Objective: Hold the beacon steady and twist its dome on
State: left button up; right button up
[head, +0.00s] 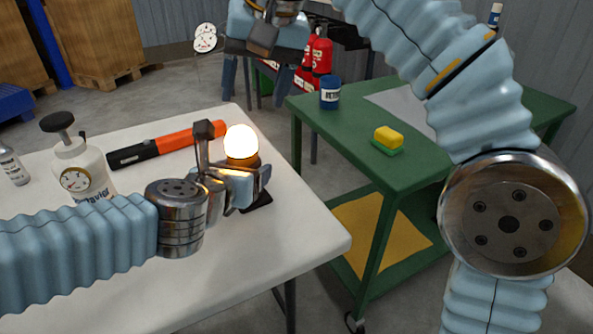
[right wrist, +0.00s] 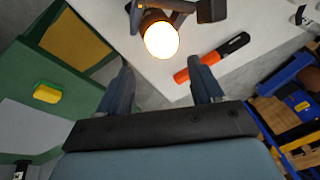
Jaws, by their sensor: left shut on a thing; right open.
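The beacon (head: 241,143) stands upright near the right edge of the white table, its round bulb glowing on a dark body. It also shows in the right wrist view (right wrist: 161,38), near the top. My left gripper (head: 238,184) is shut on the beacon's body below the bulb and hides part of it. My right gripper (head: 262,77) is open and empty, raised beyond the table's far right corner. Its two fingers (right wrist: 164,82) are spread in the right wrist view, with nothing between them. I cannot make out a separate dome in either view.
On the white table (head: 310,235) are an orange-and-black flashlight (head: 175,142), a white pump bottle with a gauge (head: 82,170) and a small bottle (head: 13,165). The green cart (head: 350,135) holds a yellow-green sponge (head: 388,139) and a blue can (head: 330,93). Red extinguishers (head: 321,55) stand behind.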

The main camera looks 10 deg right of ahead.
jog(key=w+d+f+m+t, duration=0.1)
jog(key=w+f, duration=0.4)
jog(key=w, duration=0.2)
jog(key=w+d+f+m+t+y, duration=0.1)
jog(key=w+f+t, duration=0.1)
jog(key=w+f, duration=0.3)
jog(key=w+d+f+m+t+y, duration=0.1)
jog(key=w+f, duration=0.4)
jog(key=w, duration=0.5)
jog(key=shift+w+f+m+t, duration=0.2)
jog(key=shift+m+t, duration=0.2)
jog(key=shift+t, duration=0.3)
jog(key=d+f+n, duration=0.2)
jog(key=d+f, duration=0.1)
jog(key=f, duration=0.6)
jog(key=d+f+n+h, duration=0.1)
jog(key=d+f, duration=0.3)
jog(key=f, duration=0.5)
jog(key=shift+s+n+h, duration=0.2)
jog(key=shift+n+h, duration=0.1)
jog(key=shift+n, duration=0.5)
pick_arm(q)
jog(key=o, duration=1.4)
